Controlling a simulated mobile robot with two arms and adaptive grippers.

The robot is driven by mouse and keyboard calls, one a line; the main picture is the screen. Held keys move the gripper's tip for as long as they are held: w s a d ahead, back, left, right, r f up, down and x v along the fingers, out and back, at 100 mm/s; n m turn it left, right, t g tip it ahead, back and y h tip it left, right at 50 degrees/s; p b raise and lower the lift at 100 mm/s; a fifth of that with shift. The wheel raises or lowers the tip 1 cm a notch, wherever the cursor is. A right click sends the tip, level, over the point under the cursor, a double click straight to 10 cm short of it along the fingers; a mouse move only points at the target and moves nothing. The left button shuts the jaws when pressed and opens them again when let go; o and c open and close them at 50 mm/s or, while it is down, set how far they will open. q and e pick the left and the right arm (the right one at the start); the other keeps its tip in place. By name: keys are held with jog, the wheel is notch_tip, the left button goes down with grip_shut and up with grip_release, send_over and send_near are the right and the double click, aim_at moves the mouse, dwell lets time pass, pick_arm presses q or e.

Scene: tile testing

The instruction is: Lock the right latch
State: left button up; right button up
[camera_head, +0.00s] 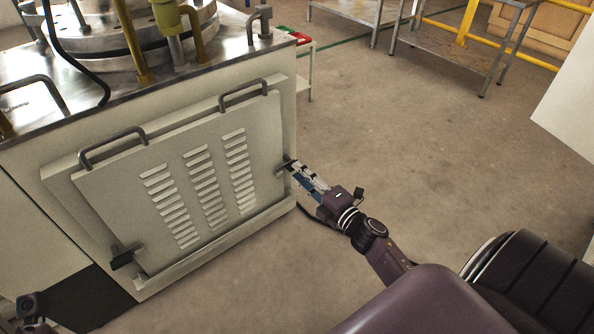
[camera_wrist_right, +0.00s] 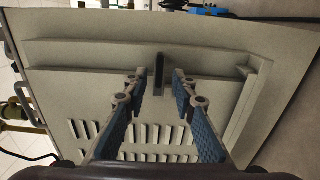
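The grey louvred panel (camera_head: 190,190) stands against the front of a machine cabinet. The right latch (camera_head: 284,167) is a small dark handle on the panel's right edge, partly hidden by my right gripper (camera_head: 292,167). In the right wrist view the latch (camera_wrist_right: 159,73) is a dark upright bar between and just beyond the fingertips of my right gripper (camera_wrist_right: 158,76). The gripper is open, with a gap visible on both sides of the bar. The left latch (camera_head: 125,257) is a dark handle at the panel's lower left. My left gripper's fingers do not show.
Two dark bar handles (camera_head: 112,142) (camera_head: 243,92) sit along the panel's top edge. A ledge (camera_head: 220,246) runs below the panel. The metal cabinet top (camera_head: 100,80) carries round machinery. The concrete floor (camera_head: 420,150) to the right is clear; metal tables (camera_head: 450,55) stand behind.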

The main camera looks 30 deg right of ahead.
jog(key=s, duration=0.9)
jog(key=shift+s+d, duration=0.4)
